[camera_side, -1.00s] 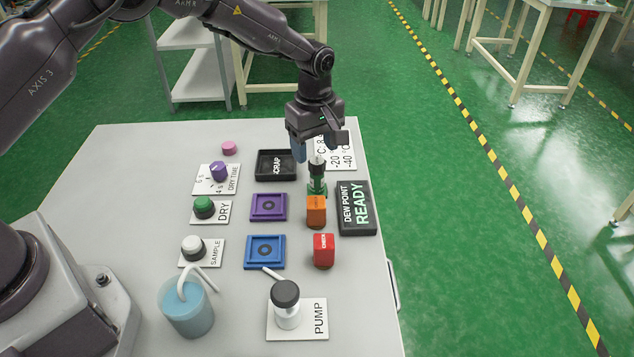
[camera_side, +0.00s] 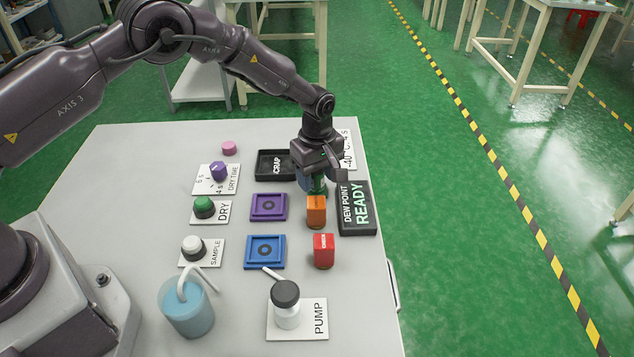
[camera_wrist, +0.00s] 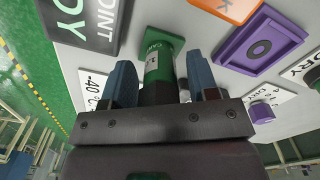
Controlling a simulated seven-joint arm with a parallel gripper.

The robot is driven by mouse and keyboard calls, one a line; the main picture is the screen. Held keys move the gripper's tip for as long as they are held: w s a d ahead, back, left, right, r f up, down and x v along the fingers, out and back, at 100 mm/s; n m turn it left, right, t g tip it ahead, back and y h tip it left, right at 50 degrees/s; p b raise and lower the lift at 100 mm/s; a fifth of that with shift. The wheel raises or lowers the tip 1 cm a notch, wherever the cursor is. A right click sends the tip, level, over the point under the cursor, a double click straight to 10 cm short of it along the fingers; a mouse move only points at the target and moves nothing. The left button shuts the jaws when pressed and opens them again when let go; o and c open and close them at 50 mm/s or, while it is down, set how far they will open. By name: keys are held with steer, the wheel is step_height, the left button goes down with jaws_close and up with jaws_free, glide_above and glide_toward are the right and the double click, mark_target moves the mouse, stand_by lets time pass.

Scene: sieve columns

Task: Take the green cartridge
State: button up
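The green cartridge (camera_wrist: 163,60) has a dark top and a pale label. In the wrist view it stands between my two blue fingers, with its dark top close to the palm. My gripper (camera_wrist: 161,72) looks open, with a narrow gap on each side of the cartridge. In the side view my gripper (camera_side: 313,182) is low over the cartridge (camera_side: 319,188) and hides most of it. The cartridge stands behind the orange block (camera_side: 316,212).
A red block (camera_side: 323,251) stands nearer the camera. The READY display (camera_side: 357,209) is close on the right. Purple (camera_side: 268,207) and blue (camera_side: 265,252) square holders and a black scrap tray (camera_side: 275,165) lie to the left. The table's far left is clear.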

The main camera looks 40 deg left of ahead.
steer(key=c, duration=0.8)
steer(key=shift+r, duration=0.15)
